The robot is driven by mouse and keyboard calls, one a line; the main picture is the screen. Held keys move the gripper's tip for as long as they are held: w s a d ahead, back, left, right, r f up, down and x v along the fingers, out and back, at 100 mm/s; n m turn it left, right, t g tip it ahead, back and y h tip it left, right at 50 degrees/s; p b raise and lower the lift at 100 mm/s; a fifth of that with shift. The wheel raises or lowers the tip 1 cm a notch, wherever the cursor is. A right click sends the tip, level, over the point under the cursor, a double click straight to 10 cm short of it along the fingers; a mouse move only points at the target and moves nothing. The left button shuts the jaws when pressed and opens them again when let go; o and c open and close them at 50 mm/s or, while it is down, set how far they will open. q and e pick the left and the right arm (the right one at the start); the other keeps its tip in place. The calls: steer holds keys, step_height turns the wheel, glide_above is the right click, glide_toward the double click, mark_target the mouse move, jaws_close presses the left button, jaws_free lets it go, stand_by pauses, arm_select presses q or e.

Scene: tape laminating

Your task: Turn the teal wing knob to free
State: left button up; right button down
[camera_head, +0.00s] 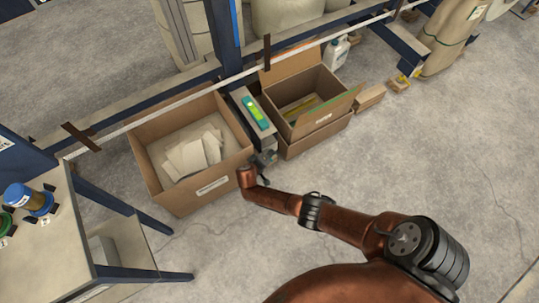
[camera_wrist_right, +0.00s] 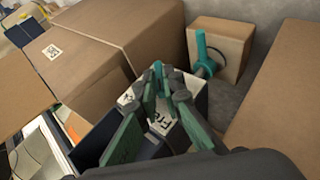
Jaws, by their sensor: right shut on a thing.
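My right gripper (camera_head: 266,158) reaches down between the two cardboard boxes in the head view, at the near end of a grey post. In the right wrist view, my right gripper (camera_wrist_right: 162,92) has its green-padded fingers closed together around a small teal piece, the wing knob (camera_wrist_right: 159,76), which is mostly hidden by the fingertips. A white plate (camera_wrist_right: 160,122) with dark lettering beginning "Fr" lies just behind and below the fingers; the rest of its word is covered. The knob's exact angle cannot be told. My left gripper is not in view.
An open carton with paper sheets (camera_head: 172,190) stands left of my gripper, and another open carton (camera_head: 318,140) stands right. A teal-green device (camera_head: 255,112) sits on the post between them. A teal handle (camera_wrist_right: 203,50) stands beyond the fingers. Floor at right is clear.

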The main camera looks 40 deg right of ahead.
steer(key=shift+s+f, duration=0.1)
steer(key=c, duration=2.1)
jaws_free()
steer(key=v, duration=1.2)
